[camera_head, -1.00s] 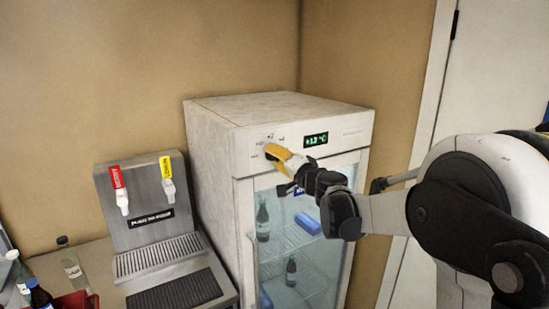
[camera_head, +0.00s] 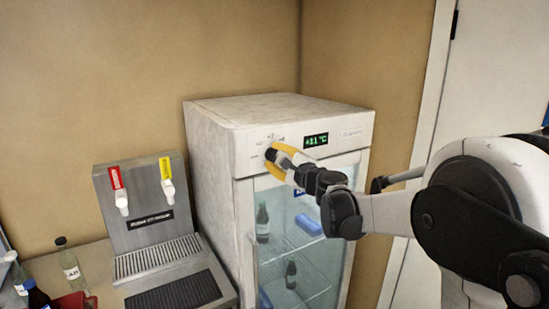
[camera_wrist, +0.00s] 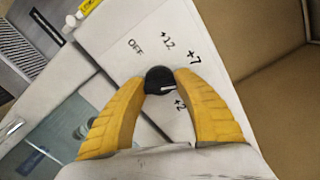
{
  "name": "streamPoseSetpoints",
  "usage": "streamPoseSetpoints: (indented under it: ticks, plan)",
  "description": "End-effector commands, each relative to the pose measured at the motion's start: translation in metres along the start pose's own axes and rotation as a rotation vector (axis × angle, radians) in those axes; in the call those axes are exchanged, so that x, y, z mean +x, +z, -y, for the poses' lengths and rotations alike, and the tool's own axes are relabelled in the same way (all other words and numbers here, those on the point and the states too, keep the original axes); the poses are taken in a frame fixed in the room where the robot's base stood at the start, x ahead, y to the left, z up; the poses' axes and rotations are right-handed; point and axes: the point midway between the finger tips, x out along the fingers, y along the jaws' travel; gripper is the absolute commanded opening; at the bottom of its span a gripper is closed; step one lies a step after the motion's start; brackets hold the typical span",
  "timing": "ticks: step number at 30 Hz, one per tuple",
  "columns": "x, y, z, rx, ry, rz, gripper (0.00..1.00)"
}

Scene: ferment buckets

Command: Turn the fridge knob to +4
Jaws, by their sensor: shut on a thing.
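The fridge (camera_head: 213,150) is white with a glass door and stands against the back wall. Its black round knob (camera_wrist: 159,77) has a white mark and sits among printed labels OFF, +12, +7 and +2 in the wrist view. My gripper (camera_wrist: 161,84) is shut on the knob, one yellow finger on each side. In the head view the gripper (camera_head: 280,156) covers most of the knob. The green display (camera_head: 315,140) beside it seems to read +11 °C. No +4 label is visible.
A steel dispenser (camera_head: 142,212) with a red and a yellow tap handle stands on the counter left of the fridge. Bottles (camera_head: 70,262) stand at the far left. Bottles and blue items show behind the fridge glass. Wall and door frame lie to the right.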

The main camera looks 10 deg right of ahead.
Motion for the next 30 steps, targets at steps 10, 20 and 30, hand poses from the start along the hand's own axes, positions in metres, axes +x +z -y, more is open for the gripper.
streamPoseSetpoints:
  ticks: [10,20,30]
  plan:
    - [0.0002,0.0001,0.0002,0.243,0.000,0.000,0.06]
    - [0.0002,0.0001,0.0004,0.348,0.000,0.000,0.06]
    - [0.0003,0.0001,0.0005,0.363,0.000,0.000,0.06]
